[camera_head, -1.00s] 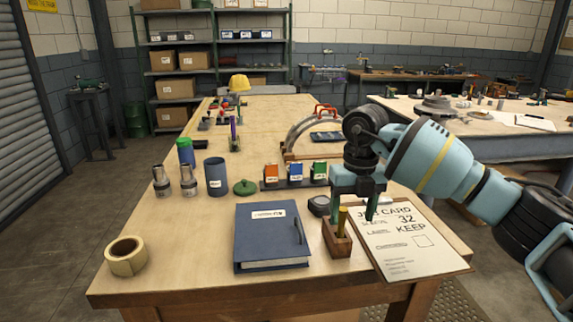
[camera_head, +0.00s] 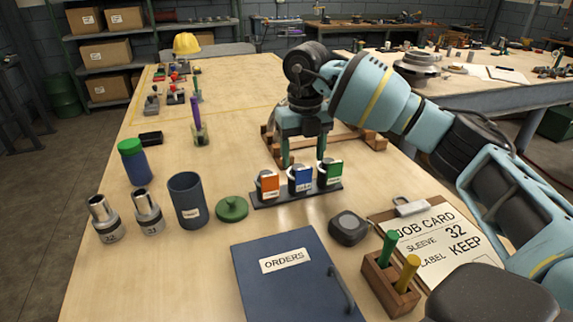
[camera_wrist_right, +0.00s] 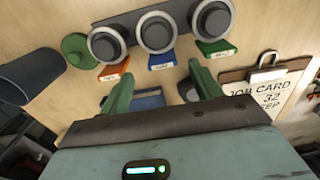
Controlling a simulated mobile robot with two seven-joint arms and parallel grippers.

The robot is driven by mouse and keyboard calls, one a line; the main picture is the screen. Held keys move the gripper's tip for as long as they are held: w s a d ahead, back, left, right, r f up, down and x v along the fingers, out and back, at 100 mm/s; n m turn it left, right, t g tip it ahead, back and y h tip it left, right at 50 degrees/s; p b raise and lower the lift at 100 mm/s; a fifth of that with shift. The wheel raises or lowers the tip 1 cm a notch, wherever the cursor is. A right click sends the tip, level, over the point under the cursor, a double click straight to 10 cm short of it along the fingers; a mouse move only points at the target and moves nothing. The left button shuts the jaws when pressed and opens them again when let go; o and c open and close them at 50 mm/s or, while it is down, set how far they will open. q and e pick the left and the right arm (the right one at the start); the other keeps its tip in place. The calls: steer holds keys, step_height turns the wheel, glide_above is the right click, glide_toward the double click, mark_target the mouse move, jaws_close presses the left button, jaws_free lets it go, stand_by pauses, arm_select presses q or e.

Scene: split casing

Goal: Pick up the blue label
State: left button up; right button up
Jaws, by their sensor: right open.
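The blue label (camera_head: 303,178) stands in the middle of a dark rack (camera_head: 263,200), between an orange label (camera_head: 268,184) and a green label (camera_head: 331,172). In the right wrist view the blue label (camera_wrist_right: 162,62) hangs below the middle round roll or knob. My right gripper (camera_head: 303,160) is open and points down, just above or behind the blue label, with one finger to each side of it. In the right wrist view, the fingers (camera_wrist_right: 160,72) also flank it with nothing between them. I cannot tell whether they touch anything. My left gripper is not in view.
A green lid (camera_head: 232,209) and dark cup (camera_head: 187,200) stand left of the rack. A black puck (camera_head: 348,228), a wooden holder (camera_head: 391,285), the job card (camera_head: 436,238) and the blue orders binder (camera_head: 290,283) lie in front. The wooden frame (camera_head: 372,142) is behind.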

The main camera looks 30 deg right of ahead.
mark_target(303, 191)
steer(key=shift+s, duration=0.15)
steer(key=shift+d+f, duration=0.1)
steer(key=shift+f, duration=3.7)
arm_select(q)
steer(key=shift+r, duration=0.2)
arm_select(e)
steer(key=c, duration=1.1)
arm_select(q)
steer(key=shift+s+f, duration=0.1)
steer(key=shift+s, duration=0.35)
arm_select(e)
steer(key=shift+r, duration=0.1)
